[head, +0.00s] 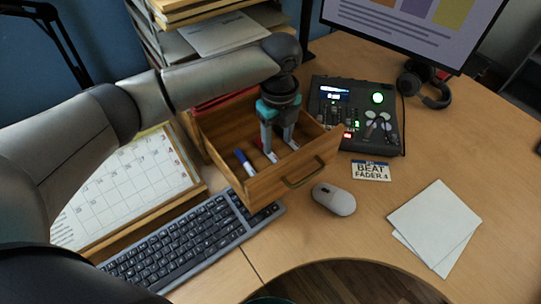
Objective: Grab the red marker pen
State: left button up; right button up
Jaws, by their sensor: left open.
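An open wooden drawer (256,191) holds several marker pens. A white pen with a bit of red (272,157) lies in the middle of the drawer, partly hidden by my gripper. My left gripper (277,146) points down into the drawer, its fingers apart, just above or around this pen; I cannot tell the exact height. A blue marker (245,162) lies to the left of it. Another whitish pen (292,144) lies to the right, partly behind a finger. My right gripper is not in view.
The drawer's walls and front handle (303,174) surround the pens. A keyboard (185,240) and a mouse (334,199) lie in front. A control panel (357,115) stands to the right, a calendar (125,190) to the left. The desk at right has free room around paper sheets (435,220).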

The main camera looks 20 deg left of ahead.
aim_at(275, 158)
pick_arm(q)
jog(key=shift+f, duration=0.45)
jog(key=f+b, duration=0.1)
jog(key=f, duration=0.3)
jog(key=shift+s+a+f+b, duration=0.15)
jog(key=shift+a+f+b, duration=0.1)
jog(key=shift+b, duration=0.15)
jog(key=shift+f, duration=0.25)
jog(key=shift+d, duration=0.1)
jog(key=c, duration=0.7)
grip_shut()
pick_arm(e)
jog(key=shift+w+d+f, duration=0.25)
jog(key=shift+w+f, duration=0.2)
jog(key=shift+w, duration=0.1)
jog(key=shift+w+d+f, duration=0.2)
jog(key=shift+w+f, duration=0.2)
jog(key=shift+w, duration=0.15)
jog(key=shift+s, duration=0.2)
